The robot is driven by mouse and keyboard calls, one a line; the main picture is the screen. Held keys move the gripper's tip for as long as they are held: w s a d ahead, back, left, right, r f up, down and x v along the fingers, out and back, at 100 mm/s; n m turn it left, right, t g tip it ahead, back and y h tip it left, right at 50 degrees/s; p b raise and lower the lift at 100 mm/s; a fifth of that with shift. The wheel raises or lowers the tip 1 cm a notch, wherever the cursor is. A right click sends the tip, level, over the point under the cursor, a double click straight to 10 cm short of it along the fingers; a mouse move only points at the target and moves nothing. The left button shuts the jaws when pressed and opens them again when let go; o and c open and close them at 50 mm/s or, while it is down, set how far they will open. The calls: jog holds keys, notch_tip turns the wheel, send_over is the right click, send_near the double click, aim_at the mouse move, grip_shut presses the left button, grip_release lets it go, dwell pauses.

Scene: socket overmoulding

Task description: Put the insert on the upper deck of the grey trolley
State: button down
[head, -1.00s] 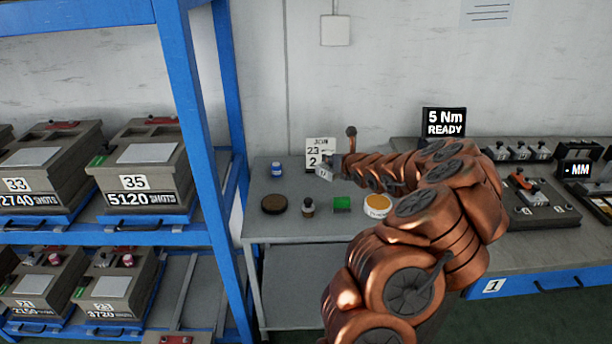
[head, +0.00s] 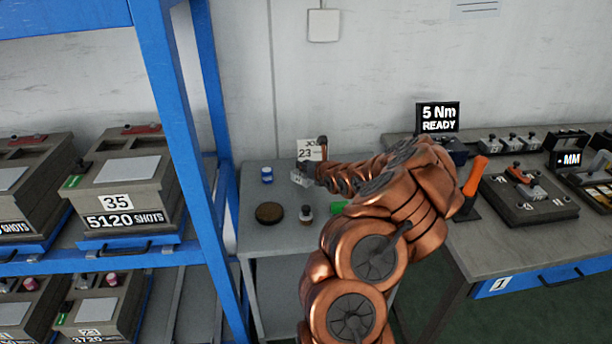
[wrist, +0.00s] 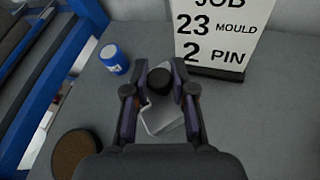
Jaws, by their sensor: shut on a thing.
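The insert (wrist: 162,117), a grey metal block with a black round knob, sits between the fingers of my gripper (wrist: 160,100) in the wrist view. My gripper is shut on it. In the head view the insert (head: 299,178) shows as a small pale block at the arm's end, over the back part of the grey trolley's upper deck (head: 258,230). The deck (wrist: 100,105) also lies under the insert in the wrist view. I cannot tell whether the insert touches the deck.
A blue rack (head: 185,110) stands left; a workbench (head: 500,245) stands right.

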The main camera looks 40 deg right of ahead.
jog(key=shift+f, duration=0.1)
jog(key=shift+f+p, duration=0.45)
jog(key=shift+f, duration=1.5)
jog(key=shift+f, duration=0.1)
jog(key=c, duration=1)
grip_release()
jog(key=shift+o, duration=0.2)
jog(key=shift+b+v, duration=0.35)
jog(key=shift+v, duration=0.55)
jog(key=b+v, duration=0.2)
jog(key=v, duration=0.8)
jog(key=shift+s, duration=0.15)
